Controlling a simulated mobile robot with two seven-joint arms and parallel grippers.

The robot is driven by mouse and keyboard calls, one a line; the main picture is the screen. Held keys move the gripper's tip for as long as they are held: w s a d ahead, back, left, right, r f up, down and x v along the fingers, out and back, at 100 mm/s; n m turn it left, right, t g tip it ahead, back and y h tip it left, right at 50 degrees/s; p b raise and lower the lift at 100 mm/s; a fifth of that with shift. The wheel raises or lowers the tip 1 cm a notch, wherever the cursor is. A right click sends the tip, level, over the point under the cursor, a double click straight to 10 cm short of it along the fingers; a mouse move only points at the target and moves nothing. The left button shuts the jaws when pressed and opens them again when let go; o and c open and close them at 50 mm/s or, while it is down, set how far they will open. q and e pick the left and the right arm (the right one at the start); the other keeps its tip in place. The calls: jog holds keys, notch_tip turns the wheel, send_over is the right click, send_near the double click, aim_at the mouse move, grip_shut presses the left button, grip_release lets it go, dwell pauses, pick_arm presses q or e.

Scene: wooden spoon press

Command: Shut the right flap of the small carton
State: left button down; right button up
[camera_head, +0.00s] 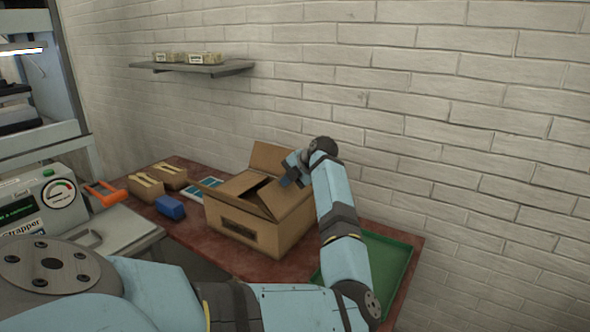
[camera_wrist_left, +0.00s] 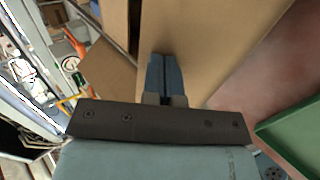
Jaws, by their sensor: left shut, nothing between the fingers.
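The small carton (camera_head: 245,230) is an open brown cardboard box on the red table. Its back flap (camera_head: 272,158) stands up. The left flap (camera_head: 237,184) lies inward over part of the opening, and a dark gap shows beside it. The right flap (camera_head: 277,197) is tilted at the right side of the opening, partly hidden by my gripper. My left gripper (camera_head: 287,181) is shut and empty at the carton's right side, close to this flap. In the left wrist view its fingers (camera_wrist_left: 163,75) are together over brown cardboard (camera_wrist_left: 205,40); I cannot tell whether they touch it. My right gripper is not in view.
A green tray (camera_head: 392,262) lies right of the carton, partly behind my left arm. A blue object (camera_head: 170,207), small brown boxes (camera_head: 146,187) and an orange-handled tool (camera_head: 102,193) are to the left. The brick wall is close behind; a shelf (camera_head: 190,69) hangs on it.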

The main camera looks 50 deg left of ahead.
pick_arm(q)
jog(key=shift+s+a+f+t+h+p, duration=0.2)
jog(key=shift+a+t+h+p, duration=0.1)
jog(key=shift+a+h+p, duration=0.55)
jog(key=f+h, duration=0.1)
jog(key=a+h, duration=0.1)
jog(key=h, duration=0.1)
jog(key=shift+s+f+t+p, duration=0.2)
jog(key=shift+f+t+p, duration=0.15)
jog(key=shift+t, duration=0.05)
jog(key=f+h, duration=0.1)
jog(key=a+f+h, duration=0.1)
jog(key=shift+s+f+t+h, duration=0.15)
jog(key=shift+s+t+h, duration=0.05)
jog(key=shift+t+h, duration=0.2)
jog(key=shift+a+f, duration=0.15)
jog(key=shift+f, duration=0.3)
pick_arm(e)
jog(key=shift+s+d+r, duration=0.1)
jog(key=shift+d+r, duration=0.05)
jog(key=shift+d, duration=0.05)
pick_arm(q)
jog(key=shift+f, duration=0.1)
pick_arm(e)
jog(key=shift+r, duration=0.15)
pick_arm(q)
jog(key=shift+s, duration=0.1)
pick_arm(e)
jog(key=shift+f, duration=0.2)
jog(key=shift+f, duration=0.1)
